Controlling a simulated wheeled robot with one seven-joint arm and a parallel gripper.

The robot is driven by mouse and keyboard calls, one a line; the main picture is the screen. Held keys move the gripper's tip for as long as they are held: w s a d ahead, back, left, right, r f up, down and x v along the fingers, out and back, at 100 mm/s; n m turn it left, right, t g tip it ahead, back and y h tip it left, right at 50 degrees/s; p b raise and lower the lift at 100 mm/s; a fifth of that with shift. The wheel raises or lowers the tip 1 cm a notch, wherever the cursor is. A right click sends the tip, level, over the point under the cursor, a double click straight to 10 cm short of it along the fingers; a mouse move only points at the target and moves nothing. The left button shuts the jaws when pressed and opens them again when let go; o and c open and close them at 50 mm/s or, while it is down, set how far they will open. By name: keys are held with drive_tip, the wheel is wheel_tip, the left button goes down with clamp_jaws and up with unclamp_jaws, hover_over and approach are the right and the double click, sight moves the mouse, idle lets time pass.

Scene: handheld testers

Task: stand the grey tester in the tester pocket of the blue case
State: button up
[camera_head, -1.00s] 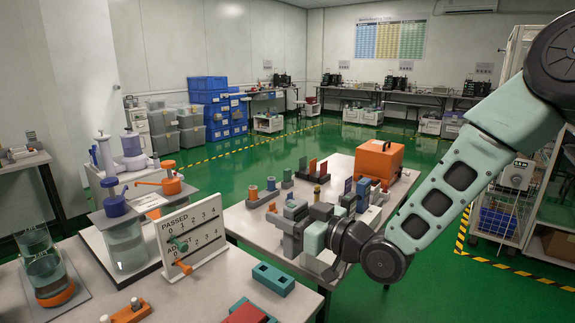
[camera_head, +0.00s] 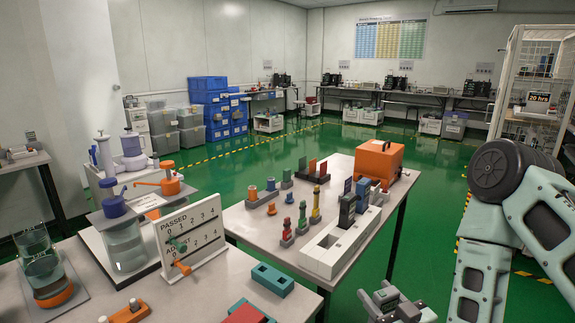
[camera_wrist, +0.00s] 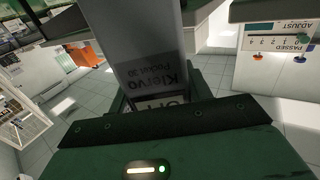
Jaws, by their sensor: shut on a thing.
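My gripper (camera_head: 392,302) is low at the right of the white table, over the floor and clear of the table edge. In the wrist view it is shut on the grey tester (camera_wrist: 152,45), a flat grey body with upside-down lettering. The tester's far end runs out of that picture. In the head view it is hard to tell from the gripper's grey parts. A blue block with two rectangular openings (camera_head: 273,280), seemingly the blue case, lies on the near table, left of and apart from my gripper. The depth of its openings is hidden.
A white slotted rack (camera_head: 325,258) on the far table has an empty front slot and dark testers (camera_head: 347,212) behind. An orange case (camera_head: 380,160) stands behind it. Coloured pegs stand left of it. A white counter board (camera_head: 190,240) rises left of the blue block.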

drive_tip(key=s+d+f+m+t+h, duration=0.1)
drive_tip(key=s+d+f+m+h, duration=0.15)
drive_tip(key=d+f, duration=0.4)
drive_tip(key=s+d+f+m+h, duration=0.2)
drive_tip(key=d+f+h, duration=0.25)
drive_tip(key=d, duration=0.25)
wheel_tip(320, 180, up, 11)
drive_tip(key=p, duration=1.1)
drive_tip(key=shift+w+a+y, duration=0.3)
drive_tip(key=shift+a, duration=0.05)
drive_tip(key=shift+f+n, duration=0.1)
drive_tip(key=shift+n, duration=0.15)
drive_tip(key=shift+d, duration=0.25)
